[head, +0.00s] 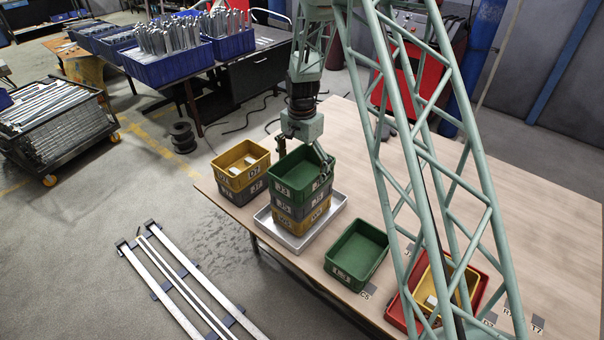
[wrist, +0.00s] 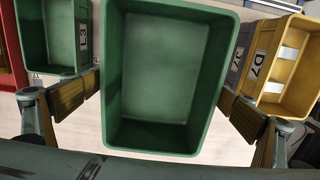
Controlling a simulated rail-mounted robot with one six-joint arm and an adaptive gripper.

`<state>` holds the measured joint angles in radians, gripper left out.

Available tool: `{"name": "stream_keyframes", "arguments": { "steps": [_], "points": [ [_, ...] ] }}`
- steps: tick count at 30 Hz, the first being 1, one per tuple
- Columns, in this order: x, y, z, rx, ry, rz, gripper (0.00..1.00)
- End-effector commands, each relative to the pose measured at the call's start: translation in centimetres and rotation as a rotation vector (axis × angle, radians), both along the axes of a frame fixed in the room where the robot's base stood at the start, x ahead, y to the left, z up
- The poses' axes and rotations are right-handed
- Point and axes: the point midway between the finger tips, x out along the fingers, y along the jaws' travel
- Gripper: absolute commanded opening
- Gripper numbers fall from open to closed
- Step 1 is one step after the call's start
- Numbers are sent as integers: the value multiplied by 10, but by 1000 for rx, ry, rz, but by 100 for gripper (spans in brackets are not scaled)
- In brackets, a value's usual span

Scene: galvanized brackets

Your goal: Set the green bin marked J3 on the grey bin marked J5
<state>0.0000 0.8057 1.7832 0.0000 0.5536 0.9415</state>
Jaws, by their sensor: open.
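The green bin marked J3 (head: 297,197) sits upright on top of the grey bin marked J5 (head: 301,211) and looks lined up with it. A yellow bin (head: 303,227) is under the grey one, at the bottom of the stack. My gripper (head: 303,154) is over the stack. In the wrist view its fingers are spread wide, one on each side of the empty green bin (wrist: 165,75). I cannot tell whether a finger touches its walls. The wrist view hides the grey bin beneath.
The stack stands on a metal tray (head: 339,204). Left of it, a yellow bin marked D7 (head: 241,162) sits on a grey bin (head: 240,193). Another green bin (head: 357,253) is right of the tray. Farther right, a red bin (head: 397,312) holds a yellow bin.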

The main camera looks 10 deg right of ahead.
Motion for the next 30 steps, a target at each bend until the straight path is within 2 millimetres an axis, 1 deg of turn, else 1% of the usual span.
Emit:
{"name": "stream_keyframes", "arguments": {
  "steps": [1,12,18,24,30],
  "points": [
    [1,0,9,0,-4,0,100],
    [1,0,63,0,-4,0,100],
    [1,0,86,0,-3,0,100],
    [0,0,97,0,-1,0,100],
    [0,0,100,0,0,0,100]
  ]
}}
